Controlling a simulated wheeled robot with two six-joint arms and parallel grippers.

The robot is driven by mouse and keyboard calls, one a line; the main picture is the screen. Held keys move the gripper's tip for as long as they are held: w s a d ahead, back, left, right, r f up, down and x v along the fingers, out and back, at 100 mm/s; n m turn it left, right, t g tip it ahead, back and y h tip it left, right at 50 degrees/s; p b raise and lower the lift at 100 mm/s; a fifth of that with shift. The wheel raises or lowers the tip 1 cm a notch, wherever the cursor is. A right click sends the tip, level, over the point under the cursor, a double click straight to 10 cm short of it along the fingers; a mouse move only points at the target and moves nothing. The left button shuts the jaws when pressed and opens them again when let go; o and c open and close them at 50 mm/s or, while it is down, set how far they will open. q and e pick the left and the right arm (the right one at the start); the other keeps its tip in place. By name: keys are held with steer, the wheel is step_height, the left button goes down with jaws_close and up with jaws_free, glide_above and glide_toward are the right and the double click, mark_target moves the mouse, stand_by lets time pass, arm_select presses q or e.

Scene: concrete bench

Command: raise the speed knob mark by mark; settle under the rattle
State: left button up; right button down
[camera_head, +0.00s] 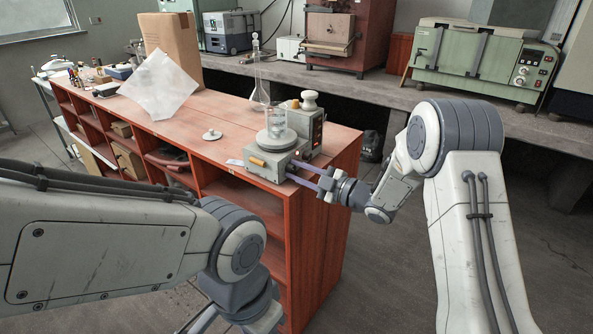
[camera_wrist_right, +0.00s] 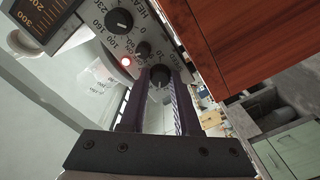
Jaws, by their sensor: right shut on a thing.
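The hotplate stirrer (camera_head: 262,160) stands at the near right end of the red wooden bench, with a glass beaker (camera_head: 277,132) on top. My right gripper (camera_head: 293,173) reaches it from the right, at its front panel. In the right wrist view the gripper (camera_wrist_right: 160,80) is shut on the dark speed knob (camera_wrist_right: 160,74), which sits between the fingertips. The speed knob's pointer and marks are too small to read. My left gripper is outside the head view.
A glass flask (camera_head: 258,85) stands behind the stirrer. A white sheet (camera_head: 160,86) leans by a cardboard box (camera_head: 170,45) farther back. A small white lidded piece (camera_head: 212,135) lies left on the bench top (camera_head: 190,125). The bench edge falls away just right of the stirrer.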

steer(key=shift+d+f, duration=0.1)
steer(key=shift+d, duration=0.05)
stand_by(0.3)
steer(key=c, duration=0.6)
jaws_free()
steer(key=v, duration=1)
steer(key=shift+s+d+b, duration=0.15)
steer(key=shift+b, duration=0.25)
stand_by(0.6)
